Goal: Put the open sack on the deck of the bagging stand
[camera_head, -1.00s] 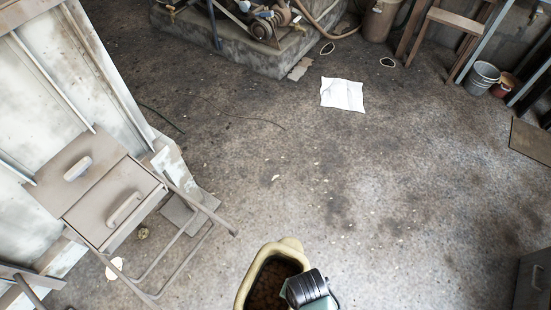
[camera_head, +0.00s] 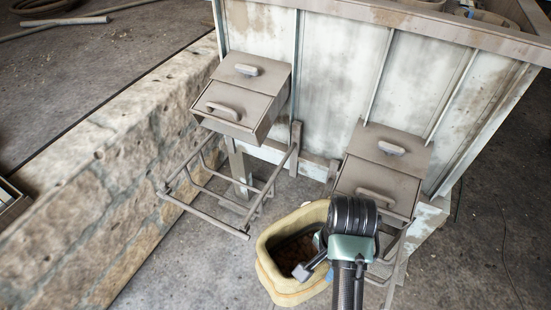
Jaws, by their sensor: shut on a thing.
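The open sack (camera_head: 268,272), pale yellow with a rolled rim, is upright at the bottom middle of the head view. Its mouth faces up and dark brown contents show inside. My gripper (camera_head: 314,262) is shut on the right side of its rim; the fingers are partly hidden. The sack hangs in front of the bin, between two chutes. A stand of grey-brown bars (camera_head: 205,205) is on the floor below the left chute (camera_head: 240,95), with no sack on it. A second stand under the right chute (camera_head: 382,170) is mostly hidden by my arm.
A large pale metal bin (camera_head: 335,70) with ribs carries both chutes, each with a handled lid. A low stone wall (camera_head: 110,185) runs along the left. Bare floor (camera_head: 215,245) shows around the left stand. Pipes (camera_head: 70,20) lie beyond the wall.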

